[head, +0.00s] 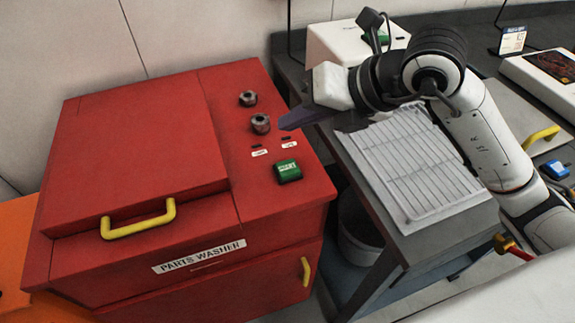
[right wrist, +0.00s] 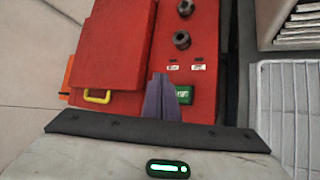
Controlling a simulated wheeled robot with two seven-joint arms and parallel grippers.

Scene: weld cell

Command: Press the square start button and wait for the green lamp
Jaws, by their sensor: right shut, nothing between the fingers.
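The red parts washer (head: 150,165) fills the left of the head view, its lid closed. The green square start button (head: 287,171) is on its top panel, near the right edge; it also shows in the right wrist view (right wrist: 184,94), partly beside my fingers. Two small dark lamps (head: 257,146) (head: 286,139) sit above white labels; neither is lit. My right gripper (head: 284,124) is shut and empty, above the panel up and behind the button, apart from it. In the right wrist view its purple fingers (right wrist: 161,80) point at the panel. My left gripper is not in view.
Two dark round knobs (head: 261,123) (head: 248,98) stand on the panel near my fingers. The lid has a yellow handle (head: 138,220). A white wire rack (head: 413,163) lies on the grey bench to the right. A bin (head: 358,232) stands below.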

